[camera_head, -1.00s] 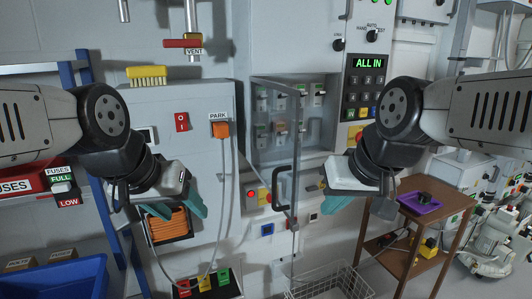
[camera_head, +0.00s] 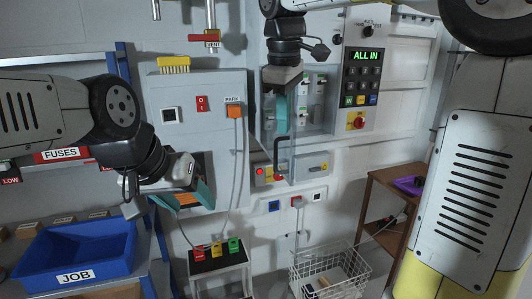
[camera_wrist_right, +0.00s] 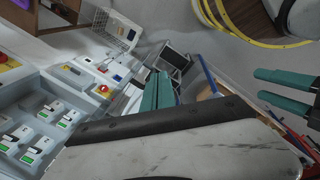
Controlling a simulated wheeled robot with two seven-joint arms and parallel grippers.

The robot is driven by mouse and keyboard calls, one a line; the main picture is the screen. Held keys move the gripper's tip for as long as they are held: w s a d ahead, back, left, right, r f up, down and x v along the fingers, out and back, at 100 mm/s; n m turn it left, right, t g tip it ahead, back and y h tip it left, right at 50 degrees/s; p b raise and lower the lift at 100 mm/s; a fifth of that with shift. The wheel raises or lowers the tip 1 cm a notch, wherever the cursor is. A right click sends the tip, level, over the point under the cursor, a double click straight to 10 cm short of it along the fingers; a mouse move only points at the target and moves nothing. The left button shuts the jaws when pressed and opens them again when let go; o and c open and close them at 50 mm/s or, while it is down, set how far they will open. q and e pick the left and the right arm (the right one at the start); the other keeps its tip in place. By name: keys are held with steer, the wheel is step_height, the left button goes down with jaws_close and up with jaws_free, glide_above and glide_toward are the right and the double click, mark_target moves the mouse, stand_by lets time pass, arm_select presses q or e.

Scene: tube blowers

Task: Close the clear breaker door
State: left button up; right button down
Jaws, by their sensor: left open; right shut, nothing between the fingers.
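The clear breaker door (camera_head: 292,160) stands open, swung out from the breaker box (camera_head: 315,115) and seen nearly edge-on in the head view. Its black handle (camera_head: 281,152) is on its lower part. My right gripper (camera_head: 282,118) points down just above the handle, overlapping the door in the picture; I cannot tell whether it touches. Its teal fingers are shut and empty, also in the right wrist view (camera_wrist_right: 157,92). My left gripper (camera_head: 195,197) is open and empty, left of the door by the grey cabinet. Its fingers also show in the right wrist view (camera_wrist_right: 283,92).
Breaker switches (camera_wrist_right: 40,130) show in the right wrist view. A keypad panel (camera_head: 362,75) reads ALL IN right of the box. A cable hangs from the orange PARK plug (camera_head: 234,111). A wire basket (camera_head: 325,272) stands below, a blue JOB bin (camera_head: 75,250) at left.

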steer(key=w+a+n+g+h, duration=0.2)
steer(key=w+a+n, duration=0.4)
steer(key=a, duration=0.5)
steer(key=d+f, duration=0.7)
steer(key=f, duration=0.2)
steer(key=shift+w+f, duration=0.2)
steer(key=shift+f, duration=0.05)
